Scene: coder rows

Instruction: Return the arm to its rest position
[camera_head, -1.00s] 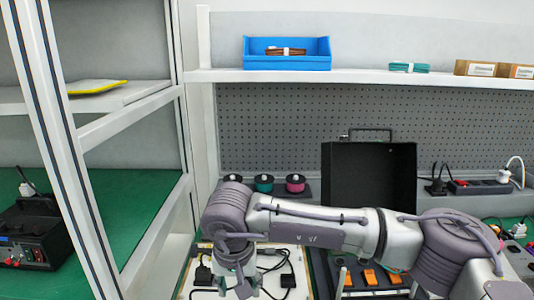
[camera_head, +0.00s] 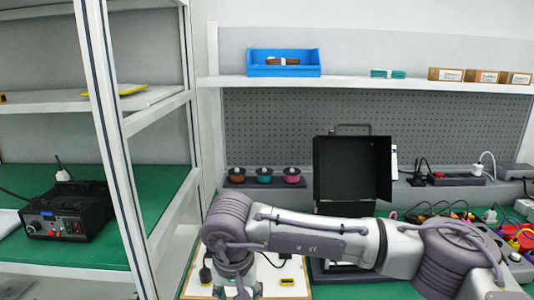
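My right arm (camera_head: 310,238) reaches in from the right and stretches across the front of the bench. Its gripper (camera_head: 238,288) points down at the bottom edge, above a pale board (camera_head: 300,262) with black cables and connectors on it. The fingertips are cut off by the frame, so I cannot tell whether it is open or shut. My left arm and gripper are not in view.
An open black case (camera_head: 352,168) stands behind my arm, which hides part of it. Several spools (camera_head: 264,175) stand to its left. A shelf above holds a blue bin (camera_head: 284,65) and small boxes. A white rack post (camera_head: 112,130) rises at left.

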